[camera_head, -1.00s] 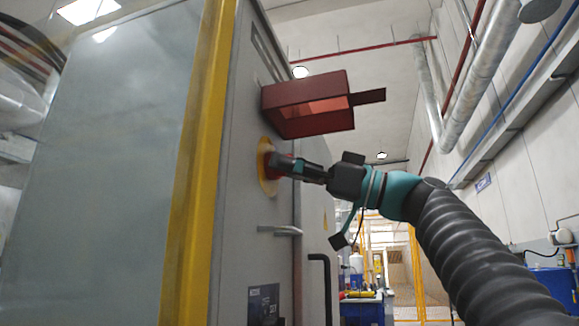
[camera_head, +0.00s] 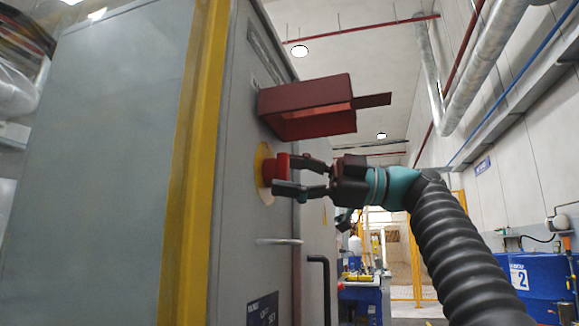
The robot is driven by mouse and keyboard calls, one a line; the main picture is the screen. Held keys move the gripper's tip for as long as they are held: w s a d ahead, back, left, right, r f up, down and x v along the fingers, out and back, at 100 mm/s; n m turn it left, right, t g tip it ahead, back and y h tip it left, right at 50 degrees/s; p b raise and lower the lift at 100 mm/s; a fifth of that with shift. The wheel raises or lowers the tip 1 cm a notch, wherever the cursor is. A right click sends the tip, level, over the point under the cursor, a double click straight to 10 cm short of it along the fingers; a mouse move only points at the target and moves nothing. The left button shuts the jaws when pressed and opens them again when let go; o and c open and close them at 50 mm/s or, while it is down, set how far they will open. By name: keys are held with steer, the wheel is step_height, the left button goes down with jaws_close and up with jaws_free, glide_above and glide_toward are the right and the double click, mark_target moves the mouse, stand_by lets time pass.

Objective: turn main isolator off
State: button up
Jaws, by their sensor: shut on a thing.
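The main isolator is a red rotary handle (camera_head: 275,170) on a round yellow plate (camera_head: 262,188), set on the grey cabinet's side (camera_head: 238,215). My gripper (camera_head: 288,174) reaches it from the right. One finger lies above and one below the red handle, and the gripper is shut on it. The lower finger hides part of the handle and plate, so the exact handle angle is hard to read. A red box-like hood (camera_head: 305,95), apparently a raised cover with a tab to the right, stands out from the cabinet above my gripper.
A yellow cabinet edge (camera_head: 190,180) runs down the left. A metal bar handle (camera_head: 278,241) and a dark door handle (camera_head: 320,262) stick out below. Open floor and blue equipment (camera_head: 360,295) lie behind, with a blue container (camera_head: 540,280) at right.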

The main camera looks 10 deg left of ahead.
steer(key=shift+o, duration=0.3)
steer(key=shift+r+n, duration=0.2)
steer(key=shift+n, duration=0.1)
steer(key=o, duration=0.8)
steer(key=shift+o, duration=0.2)
steer(key=shift+d+f, duration=0.1)
steer(key=r+v, duration=0.1)
steer(key=v, duration=0.6)
steer(key=shift+d+f, duration=0.25)
steer(key=shift+f, duration=0.2)
steer(key=shift+w, duration=0.1)
